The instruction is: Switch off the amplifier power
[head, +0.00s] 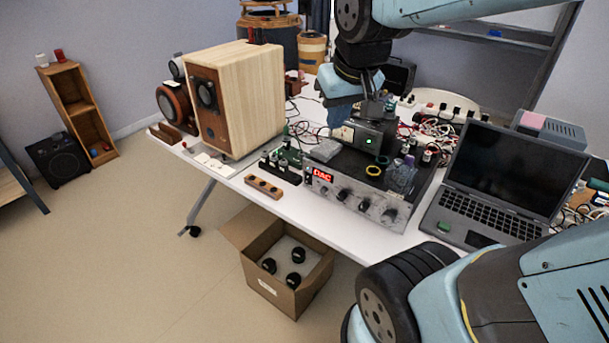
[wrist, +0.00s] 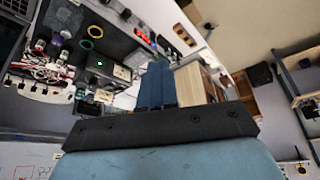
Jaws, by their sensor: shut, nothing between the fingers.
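A silver unit (head: 345,203) with several knobs and a red display reading "DAC" stands near the table's front edge. On its dark top sits a small black box (head: 366,142) with a lit green light. It also shows in the wrist view (wrist: 107,71), left of my fingers. No label in view tells which unit is the amplifier, and I cannot make out a power switch. My gripper (head: 337,116) is shut and empty, pointing down just behind and left of the black box. Its fingers (wrist: 158,68) lie together in the wrist view. I cannot tell whether they touch anything.
A wooden speaker (head: 257,95) stands left on the white table. An open laptop (head: 505,180) is at the right, and tangled cables (head: 440,130) lie behind. A yellow ring (head: 374,170) lies on the silver unit. A cardboard box (head: 290,285) stands on the floor in front.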

